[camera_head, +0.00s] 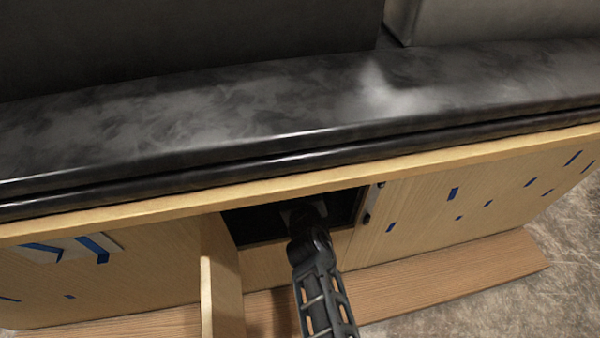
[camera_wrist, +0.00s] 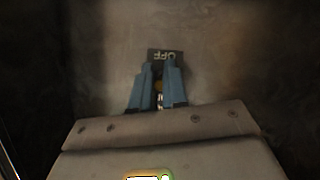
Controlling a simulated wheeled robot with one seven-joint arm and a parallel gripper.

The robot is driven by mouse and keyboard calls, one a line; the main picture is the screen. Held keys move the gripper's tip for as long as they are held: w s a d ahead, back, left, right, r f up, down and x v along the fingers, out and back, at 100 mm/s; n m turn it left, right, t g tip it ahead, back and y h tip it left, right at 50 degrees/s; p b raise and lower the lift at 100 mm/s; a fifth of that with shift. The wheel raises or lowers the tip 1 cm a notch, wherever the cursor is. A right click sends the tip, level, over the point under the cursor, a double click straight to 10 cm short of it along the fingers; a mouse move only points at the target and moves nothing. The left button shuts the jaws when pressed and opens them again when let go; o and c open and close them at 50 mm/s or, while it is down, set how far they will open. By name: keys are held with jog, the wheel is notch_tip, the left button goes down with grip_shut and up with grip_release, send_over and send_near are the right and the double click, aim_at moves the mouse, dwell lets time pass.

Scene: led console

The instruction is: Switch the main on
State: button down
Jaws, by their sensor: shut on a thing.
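In the wrist view, my gripper (camera_wrist: 160,70) has its two blue fingers closed around a small switch part (camera_wrist: 158,87), of which only a little brassy bit shows between them. Just beyond the fingertips is a dark label (camera_wrist: 166,54) that reads OFF, upside down in this view. The fingers hide most of the switch. In the head view, my arm reaches into a dark opening (camera_head: 258,222) in the front of the wooden console (camera_head: 405,195). My fingers and the switch are hidden there.
A wooden door (camera_head: 222,285) stands open left of my arm, at the opening's left side. A dark, glossy countertop (camera_head: 250,105) overhangs above the opening. Blue marks dot the front panels. Floor shows at the lower right.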

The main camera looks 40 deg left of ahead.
jog(key=shift+r+g+h+p, duration=0.7)
jog(key=shift+h+p, duration=0.1)
jog(key=shift+p, duration=2.15)
jog(key=shift+g+h+p, duration=0.4)
jog(key=shift+g+p, duration=0.1)
jog(key=shift+p, duration=0.6)
jog(key=shift+g+h+p, duration=0.3)
jog(key=shift+h+p, duration=0.1)
jog(key=shift+p, duration=0.3)
jog(key=c, duration=1.1)
grip_release()
jog(key=shift+c, duration=0.2)
